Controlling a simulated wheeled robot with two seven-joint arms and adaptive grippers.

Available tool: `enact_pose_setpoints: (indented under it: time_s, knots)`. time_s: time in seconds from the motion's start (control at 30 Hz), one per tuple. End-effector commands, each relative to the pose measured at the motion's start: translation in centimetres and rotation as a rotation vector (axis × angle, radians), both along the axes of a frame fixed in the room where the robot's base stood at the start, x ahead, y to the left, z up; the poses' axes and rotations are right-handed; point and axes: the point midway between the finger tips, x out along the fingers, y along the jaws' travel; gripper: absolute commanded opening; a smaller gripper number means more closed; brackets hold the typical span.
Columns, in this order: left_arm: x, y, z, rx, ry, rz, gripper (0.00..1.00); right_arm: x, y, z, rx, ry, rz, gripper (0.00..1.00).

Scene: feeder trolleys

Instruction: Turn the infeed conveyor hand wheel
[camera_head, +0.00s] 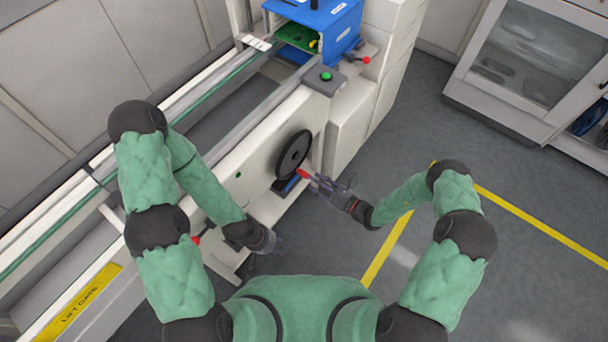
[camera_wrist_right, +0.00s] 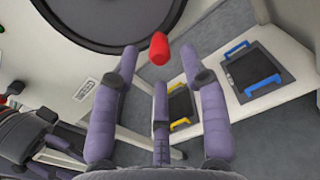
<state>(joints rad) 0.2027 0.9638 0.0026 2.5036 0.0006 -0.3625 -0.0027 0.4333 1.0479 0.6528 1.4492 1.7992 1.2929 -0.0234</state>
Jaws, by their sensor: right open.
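The black round hand wheel (camera_head: 294,150) is upright on the side of the pale conveyor. Its red handle knob (camera_head: 303,173) sticks out at the lower right of the rim. My right gripper (camera_head: 318,183) is open beside the knob. In the right wrist view the red knob (camera_wrist_right: 159,48) shows just beyond the spread purple fingers of the right gripper (camera_wrist_right: 160,72), roughly centred between them, and part of the wheel (camera_wrist_right: 110,22) fills the top. Contact with the knob cannot be told. My left gripper (camera_head: 270,243) is low beside the conveyor, away from the wheel; its fingers are unclear.
A green button (camera_head: 326,76) and a red-knobbed lever (camera_head: 366,60) are above the wheel. A blue box (camera_head: 325,25) stands on the conveyor. Another red knob (camera_head: 196,240) is near my left forearm. Floor to the right is clear up to a glass-front cabinet (camera_head: 530,60).

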Motion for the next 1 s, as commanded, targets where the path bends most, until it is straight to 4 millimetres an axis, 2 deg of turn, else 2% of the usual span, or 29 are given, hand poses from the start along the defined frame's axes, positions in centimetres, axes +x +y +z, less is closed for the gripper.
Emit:
enact_pose_setpoints:
  time_s: [0.1,0.3,0.73,0.77,0.9,1.0]
  knots:
    - [0.0,0.0,-0.7,0.0,0.0,0.0,0.4,1.2,1.8,-0.2,-0.001,-0.002,0.004,0.45]
    - [0.0,0.0,-1.2,0.0,-0.001,0.0,0.4,2.6,3.8,-0.1,-0.001,0.001,0.003,0.45]
    - [0.0,0.0,-1.4,0.0,-0.001,0.0,0.4,3.3,4.5,0.0,-0.001,0.001,0.0,0.45]
    - [0.0,0.0,-1.4,0.0,-0.001,0.0,0.4,3.3,4.5,0.0,-0.001,0.001,0.0,0.42]
    - [0.0,0.0,-1.4,0.0,-0.001,0.0,0.4,3.3,4.5,0.0,-0.001,0.0,0.001,0.02]
    - [0.0,0.0,-1.4,0.0,-0.001,0.0,0.4,3.3,4.5,0.0,-0.001,0.001,0.001,0.0]
